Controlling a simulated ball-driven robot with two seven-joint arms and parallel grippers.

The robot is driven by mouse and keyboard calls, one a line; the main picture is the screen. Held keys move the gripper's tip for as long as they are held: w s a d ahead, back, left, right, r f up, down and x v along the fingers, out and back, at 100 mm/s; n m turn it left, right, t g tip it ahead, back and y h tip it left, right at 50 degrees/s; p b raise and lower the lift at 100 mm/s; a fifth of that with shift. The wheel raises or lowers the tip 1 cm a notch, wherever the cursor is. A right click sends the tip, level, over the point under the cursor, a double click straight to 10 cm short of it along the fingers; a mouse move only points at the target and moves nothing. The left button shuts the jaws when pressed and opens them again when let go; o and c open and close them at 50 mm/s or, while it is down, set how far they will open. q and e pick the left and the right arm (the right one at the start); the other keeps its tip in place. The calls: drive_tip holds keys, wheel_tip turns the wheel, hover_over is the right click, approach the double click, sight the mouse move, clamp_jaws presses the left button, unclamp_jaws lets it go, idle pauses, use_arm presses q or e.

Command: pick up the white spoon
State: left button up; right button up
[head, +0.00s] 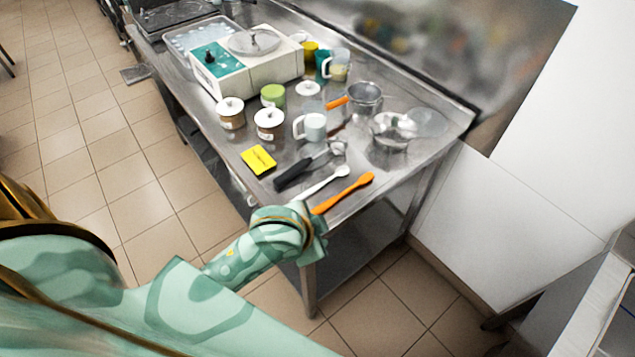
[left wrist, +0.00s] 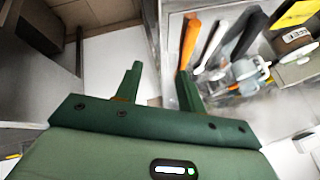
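The white spoon (head: 325,181) lies on the steel table near its front edge, between a dark-handled tool (head: 294,173) and an orange spatula (head: 343,193). In the left wrist view the white spoon (left wrist: 211,46) is beyond the right-hand finger, beside the orange spatula (left wrist: 190,42). My left gripper (left wrist: 160,72) is open, with nothing between its fingers. In the head view the left gripper (head: 309,222) is at the table's front edge, close to the spoon's handle end; its fingers are hard to make out. My right gripper is not in view.
A yellow note (head: 258,159), jars (head: 270,124), a white mug (head: 313,125) and a small pot (head: 365,97) stand behind the spoon. A white machine (head: 245,68) is at the back left. The table's front right corner is mostly clear.

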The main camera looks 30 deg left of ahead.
use_arm(q)
drive_tip(key=w+d+r+m+g+h, duration=0.1)
drive_tip(key=w+d+g+h, duration=0.15)
drive_tip(key=w+d, duration=0.35)
drive_tip(key=w+a+r+n+g+y, duration=0.1)
drive_tip(key=w+a+r+n+g, duration=0.2)
drive_tip(key=a, duration=0.5)
drive_tip(key=w+a+r+n+g+y, duration=0.2)
drive_tip(key=w+a+r, duration=0.2)
drive_tip(key=a, duration=0.4)
drive_tip(key=b, duration=0.4)
hover_over(309, 191)
drive_tip(key=shift+t, duration=0.25)
drive_tip(key=f, duration=1)
drive_tip(key=shift+s+d, duration=0.1)
drive_tip(key=shift+s, duration=0.2)
drive_tip(key=f+b, duration=0.2)
drive_tip(key=f, duration=0.3)
drive_tip(key=shift+w+f, duration=0.2)
drive_tip(key=shift+r, duration=0.1)
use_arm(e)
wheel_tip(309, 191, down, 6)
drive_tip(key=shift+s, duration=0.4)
use_arm(q)
clamp_jaws()
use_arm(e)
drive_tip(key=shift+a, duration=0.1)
